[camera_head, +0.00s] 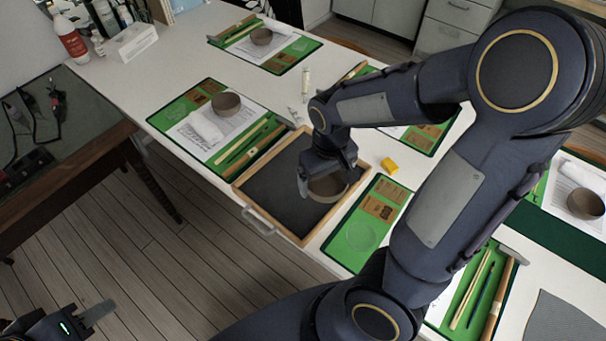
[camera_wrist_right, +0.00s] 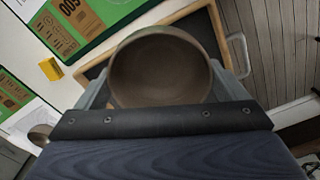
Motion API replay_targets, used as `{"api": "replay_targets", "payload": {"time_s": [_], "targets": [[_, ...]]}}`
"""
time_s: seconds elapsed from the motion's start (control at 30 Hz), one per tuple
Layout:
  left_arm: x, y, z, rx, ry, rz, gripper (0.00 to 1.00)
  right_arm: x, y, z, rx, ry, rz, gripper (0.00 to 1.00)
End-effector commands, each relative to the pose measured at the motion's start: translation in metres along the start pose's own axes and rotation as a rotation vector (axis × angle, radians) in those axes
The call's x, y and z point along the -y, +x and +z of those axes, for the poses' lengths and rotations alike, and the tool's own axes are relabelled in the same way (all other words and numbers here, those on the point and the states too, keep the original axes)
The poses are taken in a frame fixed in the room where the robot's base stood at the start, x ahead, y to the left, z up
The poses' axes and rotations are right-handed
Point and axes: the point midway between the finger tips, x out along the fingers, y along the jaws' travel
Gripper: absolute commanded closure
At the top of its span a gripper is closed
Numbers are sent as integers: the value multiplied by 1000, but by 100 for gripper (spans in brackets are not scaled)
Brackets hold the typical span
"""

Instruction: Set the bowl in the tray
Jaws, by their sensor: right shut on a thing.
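The brown bowl (camera_head: 328,190) is between the fingers of my right gripper (camera_head: 323,184), over the right part of the tray in the head view. The tray (camera_head: 262,196) has a light wooden rim and a dark lining. In the right wrist view the bowl (camera_wrist_right: 160,68) fills the middle, upright and open side facing the camera, with the tray's rim (camera_wrist_right: 172,15) behind it. I cannot tell whether the bowl touches the lining. My left gripper (camera_head: 92,316) is at the bottom left, away from the table, its fingers only partly clear.
Green mats with papers and tools lie around the tray; one mat (camera_head: 352,240) is just right of it. A yellow block (camera_head: 389,165) sits near the tray's right corner. Other bowls (camera_head: 226,103) stand on the mats. The tray's left part is empty.

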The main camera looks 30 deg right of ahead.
Motion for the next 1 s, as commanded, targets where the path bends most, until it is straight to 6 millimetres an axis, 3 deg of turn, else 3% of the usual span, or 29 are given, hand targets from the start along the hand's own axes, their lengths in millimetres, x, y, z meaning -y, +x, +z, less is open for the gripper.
{"api": "replay_targets", "payload": {"time_s": [0.3, 0.5, 0.8, 1.0], "targets": [[-1, -3, -2, 0, 0, 0, 64, -4, 35, -76, 5, 1, 4, 28], [-1, -3, -2, 0, 0, 0, 64, -4, 72, -105, 4, 0, 2, 28], [-2, -5, -3, 0, 0, 0, 64, -5, 96, -124, 2, 1, 1, 28], [-4, -10, -5, 0, 0, 0, 64, -4, 120, -123, 2, -1, 1, 28]]}}
